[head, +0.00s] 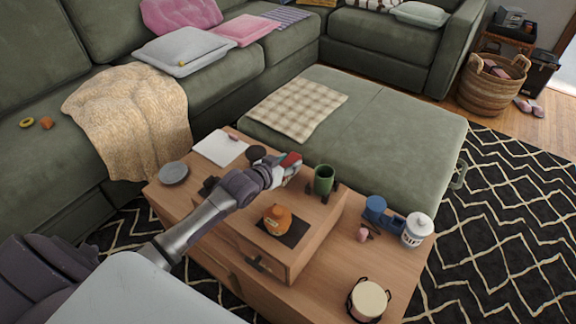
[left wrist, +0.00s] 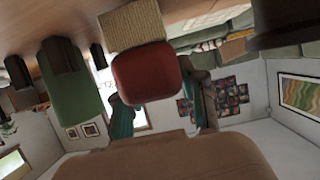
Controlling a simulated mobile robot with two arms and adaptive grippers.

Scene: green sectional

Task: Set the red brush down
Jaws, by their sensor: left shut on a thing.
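The red brush (head: 291,159) is in my left gripper (head: 285,172), over the raised part of the wooden coffee table (head: 330,262). In the left wrist view the red brush (left wrist: 145,76) has a tan bristle block (left wrist: 130,27) pointing toward the wooden surface, which appears at the top of that tilted picture. The teal-padded fingers of the left gripper (left wrist: 162,100) are on both sides of the brush, shut on it. Whether the bristles touch the wood I cannot tell. My right gripper is not in view.
A green cup (head: 324,180) stands just right of the gripper. A dark round object (head: 256,153) is just left. An orange figure (head: 278,218) sits in front on a dark mat. A blue dispenser (head: 375,208), white jar (head: 417,230) and cream pot (head: 368,299) stand lower right.

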